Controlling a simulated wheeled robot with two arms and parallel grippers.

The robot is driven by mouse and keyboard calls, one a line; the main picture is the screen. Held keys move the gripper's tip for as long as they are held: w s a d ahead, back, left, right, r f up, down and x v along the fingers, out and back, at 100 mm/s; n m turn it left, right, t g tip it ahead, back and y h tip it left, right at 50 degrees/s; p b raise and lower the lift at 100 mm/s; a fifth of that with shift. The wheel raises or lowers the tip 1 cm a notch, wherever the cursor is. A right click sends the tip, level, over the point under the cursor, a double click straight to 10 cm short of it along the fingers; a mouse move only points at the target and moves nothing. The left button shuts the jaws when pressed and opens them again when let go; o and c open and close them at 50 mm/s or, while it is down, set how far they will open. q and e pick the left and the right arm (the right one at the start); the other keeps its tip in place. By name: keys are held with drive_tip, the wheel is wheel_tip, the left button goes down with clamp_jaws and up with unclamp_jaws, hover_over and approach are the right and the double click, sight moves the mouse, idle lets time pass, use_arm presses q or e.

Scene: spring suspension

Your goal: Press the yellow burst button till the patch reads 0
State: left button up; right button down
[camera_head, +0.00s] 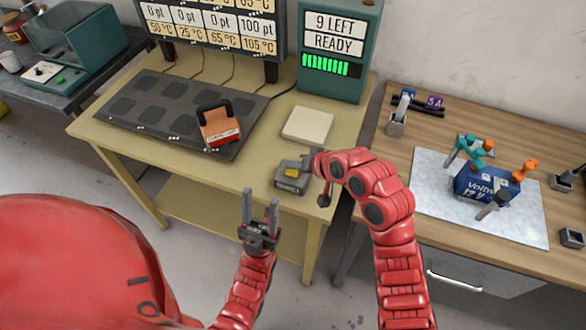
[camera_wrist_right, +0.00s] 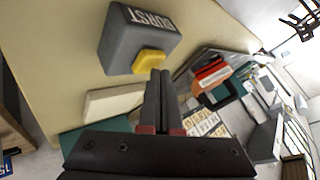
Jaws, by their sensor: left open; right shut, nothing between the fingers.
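The grey burst box (camera_head: 290,183) stands near the front edge of the yellowish table. Its yellow button (camera_head: 291,172) also shows in the right wrist view (camera_wrist_right: 149,61), beside the word BURST. My right gripper (camera_wrist_right: 160,73) is shut and empty, its fingertips right at the button's edge; I cannot tell whether they touch. In the head view my right gripper (camera_head: 304,164) is partly hidden by its wrist. My left gripper (camera_head: 261,200) is open and empty, in front of the table. The teal box's screen (camera_head: 334,34) reads 9 LEFT, READY, above green bars.
A dark mat (camera_head: 150,105) of grey squares carries an orange-and-black item (camera_head: 219,124). A pale square block (camera_head: 307,124) lies behind the burst box. A board (camera_head: 215,22) shows points and temperatures, including 100 pt. The right-hand bench holds a blue battery (camera_head: 484,186) with clamps.

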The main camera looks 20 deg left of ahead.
sight(295, 172)
drive_tip(key=shift+f, duration=0.45)
idle(0.5)
drive_tip(key=shift+r, duration=0.95)
drive_tip(key=shift+r+p, duration=1.25)
drive_tip(key=shift+r, duration=1.35)
drive_tip(key=shift+f, duration=0.1)
